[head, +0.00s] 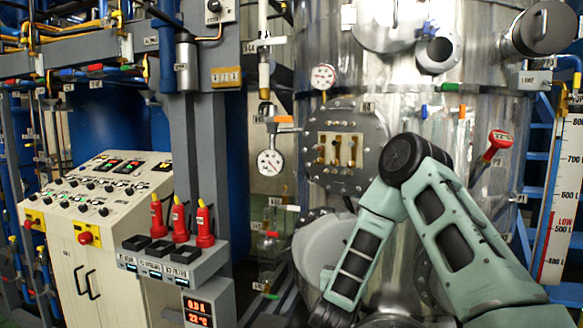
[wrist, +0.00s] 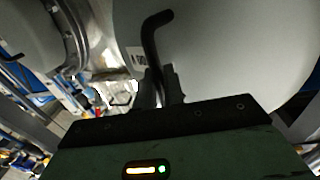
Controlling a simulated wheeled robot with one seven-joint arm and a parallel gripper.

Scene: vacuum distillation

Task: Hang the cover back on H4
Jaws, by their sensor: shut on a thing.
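In the wrist view my gripper (wrist: 161,85) is shut on a bent black handle (wrist: 156,38). The handle stands against a large pale grey rounded surface, which looks like the cover (wrist: 225,50); a small label sits beside the handle. In the head view my arm reaches down in front of the steel vessel, and its lower end leaves the bottom edge, so the gripper is hidden there. A pale grey round piece (head: 312,250) shows behind my forearm; I cannot tell whether it is the held cover. I cannot make out which spot is marked H4.
The steel vessel (head: 465,130) carries a bolted flange plate (head: 345,120), gauges, a red-handled valve (head: 498,142) and a round port (head: 540,28). A cream control console (head: 100,195) and a stand with red-handled tools (head: 180,222) are at left. Space around my arm is tight.

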